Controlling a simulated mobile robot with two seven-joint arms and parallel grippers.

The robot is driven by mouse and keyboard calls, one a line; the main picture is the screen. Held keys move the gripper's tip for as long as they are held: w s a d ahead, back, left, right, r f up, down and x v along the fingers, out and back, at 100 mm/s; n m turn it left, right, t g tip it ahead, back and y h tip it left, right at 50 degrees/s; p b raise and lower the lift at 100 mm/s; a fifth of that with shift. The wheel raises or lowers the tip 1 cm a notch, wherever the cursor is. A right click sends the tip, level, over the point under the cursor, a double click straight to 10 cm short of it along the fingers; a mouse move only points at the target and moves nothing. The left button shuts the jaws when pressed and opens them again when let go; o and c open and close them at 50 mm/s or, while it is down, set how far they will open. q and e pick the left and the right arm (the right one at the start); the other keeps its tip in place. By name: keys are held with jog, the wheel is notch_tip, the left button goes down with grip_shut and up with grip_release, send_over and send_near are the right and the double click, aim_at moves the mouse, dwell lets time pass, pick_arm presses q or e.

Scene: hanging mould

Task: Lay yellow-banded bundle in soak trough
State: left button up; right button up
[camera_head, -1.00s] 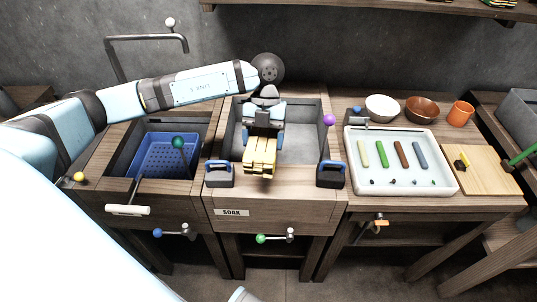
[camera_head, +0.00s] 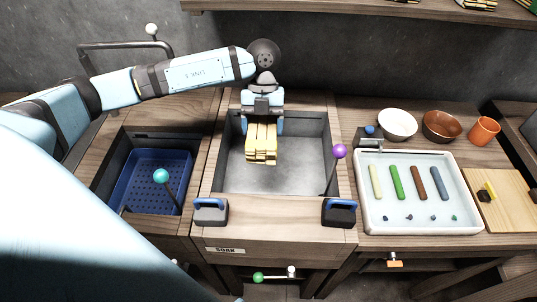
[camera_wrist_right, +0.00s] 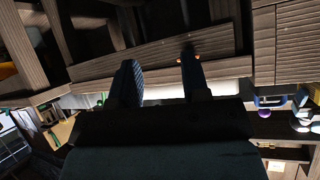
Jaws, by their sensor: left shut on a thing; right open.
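The yellow-banded bundle (camera_head: 261,146) is a block of pale yellow strips. My left gripper (camera_head: 262,122) is shut on it, with blue fingers on either side. It holds the bundle over the back part of the soak trough (camera_head: 300,178), a grey-lined basin in a wooden bench with a SOAK label on its front. Whether the bundle touches the trough floor I cannot tell. My right gripper (camera_wrist_right: 160,82) shows in the right wrist view, with its two dark fingers apart and nothing between them.
Two blue-handled blocks (camera_head: 211,211) (camera_head: 339,212) stand on the trough's front edge. A purple-knobbed lever (camera_head: 338,151) rises at its right side. A blue perforated basket (camera_head: 143,191) sits in the left basin. A white tray (camera_head: 457,214) with coloured bars lies to the right.

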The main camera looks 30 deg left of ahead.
pick_arm(q)
notch_tip(320, 180, down, 4)
jog(key=shift+f+b, duration=0.1)
jog(key=shift+b, duration=0.55)
notch_tip(320, 180, down, 16)
jog(key=b, duration=0.2)
jog(key=shift+s+d+f+b, duration=0.15)
jog(key=shift+f+b, duration=0.1)
jog(key=shift+b, duration=0.1)
jog(key=w, duration=0.1)
jog(key=w+a, duration=0.2)
jog(key=shift+w+a+f+b, duration=0.1)
jog(key=shift+w+f+b, duration=0.1)
jog(key=shift+f+b, duration=0.15)
jog(key=shift+f, duration=0.25)
pick_arm(e)
jog(key=shift+s+f+n, duration=0.15)
jog(key=shift+f, duration=0.45)
jog(key=shift+s+f+n, duration=0.1)
jog(key=shift+f+n, duration=0.05)
jog(key=shift+f, duration=0.45)
pick_arm(q)
jog(key=shift+f, duration=0.1)
jog(key=o, duration=1)
